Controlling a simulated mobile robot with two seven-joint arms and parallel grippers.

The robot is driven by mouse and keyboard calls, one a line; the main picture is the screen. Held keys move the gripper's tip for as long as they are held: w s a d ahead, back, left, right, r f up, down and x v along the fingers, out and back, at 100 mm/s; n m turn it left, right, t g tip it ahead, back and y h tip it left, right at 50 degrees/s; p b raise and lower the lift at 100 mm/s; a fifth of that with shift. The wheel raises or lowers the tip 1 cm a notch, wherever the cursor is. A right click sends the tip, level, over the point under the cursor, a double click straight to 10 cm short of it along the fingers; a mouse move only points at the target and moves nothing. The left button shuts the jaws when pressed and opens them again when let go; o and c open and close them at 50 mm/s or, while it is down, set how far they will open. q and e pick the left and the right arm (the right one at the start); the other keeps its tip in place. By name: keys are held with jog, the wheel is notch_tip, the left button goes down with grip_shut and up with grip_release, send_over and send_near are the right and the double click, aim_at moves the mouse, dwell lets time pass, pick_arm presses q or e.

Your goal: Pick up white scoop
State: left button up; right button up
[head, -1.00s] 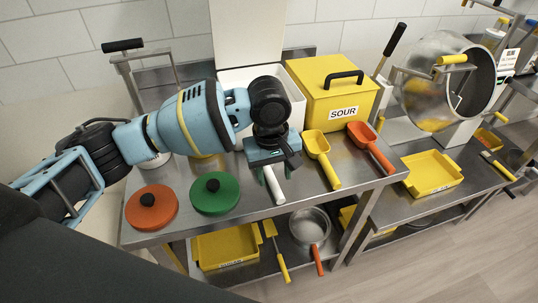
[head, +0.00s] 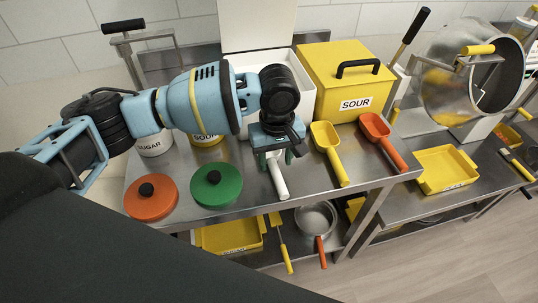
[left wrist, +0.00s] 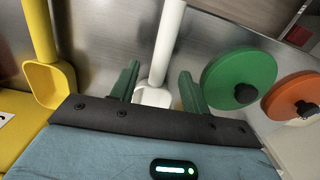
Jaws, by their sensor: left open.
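The white scoop (head: 279,184) lies on the steel table below my left gripper (head: 276,158). In the left wrist view its long white handle (left wrist: 167,40) runs between the two green fingers of my left gripper (left wrist: 158,82). The scoop's bowl (left wrist: 153,97) shows between the fingers, partly hidden by the gripper's dark front edge. The fingers are open, with a gap on each side of the scoop. In the head view the gripper hides the bowl. My right gripper is not in view.
A yellow scoop (head: 330,150) and an orange scoop (head: 383,140) lie to the right. Green (head: 216,185) and orange (head: 151,197) lids lie to the left. The yellow SOUR box (head: 342,85) and an open white box (head: 300,92) stand behind.

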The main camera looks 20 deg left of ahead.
aim_at(275, 167)
pick_arm(q)
notch_tip(275, 167, down, 4)
jog(key=shift+w+a+r, duration=0.1)
jog(key=shift+a+r, duration=0.05)
jog(key=shift+r, duration=0.1)
grip_shut()
